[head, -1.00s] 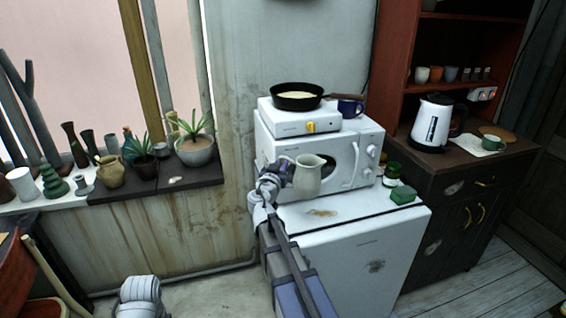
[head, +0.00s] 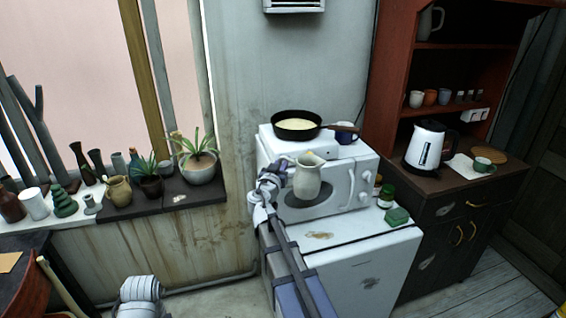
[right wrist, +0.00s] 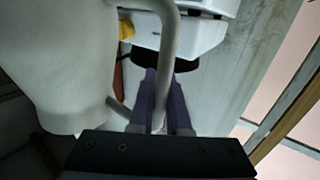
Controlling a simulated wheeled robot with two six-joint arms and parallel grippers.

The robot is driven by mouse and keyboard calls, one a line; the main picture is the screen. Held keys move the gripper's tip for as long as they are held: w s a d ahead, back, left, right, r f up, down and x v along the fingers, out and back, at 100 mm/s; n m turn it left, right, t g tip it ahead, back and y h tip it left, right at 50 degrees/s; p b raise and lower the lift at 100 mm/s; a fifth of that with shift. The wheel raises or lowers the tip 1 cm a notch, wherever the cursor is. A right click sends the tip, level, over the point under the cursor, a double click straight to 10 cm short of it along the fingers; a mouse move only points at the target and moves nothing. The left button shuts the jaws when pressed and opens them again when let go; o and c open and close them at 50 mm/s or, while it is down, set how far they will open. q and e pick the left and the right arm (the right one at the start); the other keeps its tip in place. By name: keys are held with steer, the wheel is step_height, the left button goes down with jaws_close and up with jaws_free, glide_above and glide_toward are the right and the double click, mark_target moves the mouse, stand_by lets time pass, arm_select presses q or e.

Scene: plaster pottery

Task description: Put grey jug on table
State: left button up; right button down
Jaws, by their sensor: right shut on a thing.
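A pale grey jug (head: 307,180) hangs upright in front of the microwave in the head view. My right gripper (head: 284,174) is shut on its handle. In the right wrist view the jug's body (right wrist: 55,60) fills the left side, and its handle passes between my right gripper's fingers (right wrist: 161,95). My left gripper is not in view.
The white microwave (head: 350,182) on the fridge (head: 345,270) bears a hotplate with a frying pan (head: 296,126). Potted plants and vases line the windowsill at left, with an olive jug (head: 119,191). A kettle (head: 424,147) stands on the dark cabinet (head: 440,205). Another jug (head: 430,22) is on the shelf.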

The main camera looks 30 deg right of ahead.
steer(key=shift+r+p, duration=0.85)
steer(key=shift+r, duration=0.3)
